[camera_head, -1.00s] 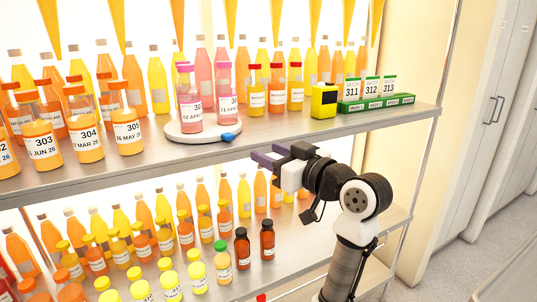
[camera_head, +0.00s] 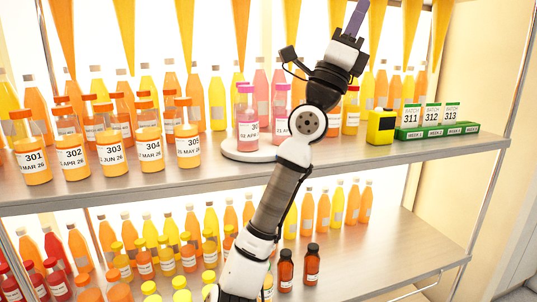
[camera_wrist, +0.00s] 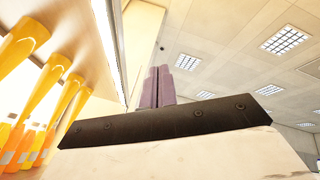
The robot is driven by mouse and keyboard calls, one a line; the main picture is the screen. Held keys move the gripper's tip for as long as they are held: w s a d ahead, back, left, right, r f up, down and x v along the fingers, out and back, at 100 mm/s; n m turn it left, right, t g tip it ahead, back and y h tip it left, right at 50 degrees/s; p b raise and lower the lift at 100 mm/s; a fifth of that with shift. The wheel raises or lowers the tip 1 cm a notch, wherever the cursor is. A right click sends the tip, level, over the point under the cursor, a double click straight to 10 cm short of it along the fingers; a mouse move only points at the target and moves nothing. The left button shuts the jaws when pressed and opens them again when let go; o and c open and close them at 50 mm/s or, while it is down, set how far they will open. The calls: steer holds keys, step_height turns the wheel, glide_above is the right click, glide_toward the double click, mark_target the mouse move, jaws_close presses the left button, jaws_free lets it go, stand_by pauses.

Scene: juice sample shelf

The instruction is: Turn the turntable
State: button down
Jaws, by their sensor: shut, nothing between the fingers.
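The turntable is a low white disc (camera_head: 236,151) on the upper shelf in the head view. Two pink juice bottles stand on it, the left one (camera_head: 247,122) clear and the right one (camera_head: 282,122) partly behind my arm. My arm crosses in front of the turntable's right side, so its blue knob is hidden. My gripper (camera_head: 357,18) is raised high above the shelf, pointing up, with purple fingers together and empty. In the wrist view the fingers (camera_wrist: 158,84) show closed against the ceiling. My gripper is well apart from the turntable.
Orange bottles numbered 301 to 305 (camera_head: 110,150) stand left of the turntable. A yellow device (camera_head: 381,126) and a green batch card holder (camera_head: 437,131) stand to its right. Orange and yellow cones (camera_head: 188,30) hang above. Two dark brown bottles (camera_head: 312,264) stand below.

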step_height(320, 180, down, 2)
steer(key=w+f+m+g+y, duration=0.1)
steer(key=w+m+g+y, duration=0.1)
steer(key=m+g, duration=0.45)
steer(key=g+y, duration=0.3)
steer(key=y, duration=1.4)
glide_toward(268, 154)
steer(key=s+a, duration=0.3)
steer(key=s, duration=0.2)
steer(key=shift+m, duration=0.25)
steer(key=p+x, duration=0.1)
steer(key=x, duration=0.3)
steer(key=p+x, duration=0.1)
steer(key=x, duration=0.3)
steer(key=shift+w+d, duration=0.15)
steer(key=shift+d, duration=0.35)
steer(key=w+d, duration=0.1)
steer(key=w+d+p, duration=0.1)
steer(key=shift+d, duration=0.4)
steer(key=shift+w+d+f, duration=0.15)
steer(key=shift+d, duration=0.1)
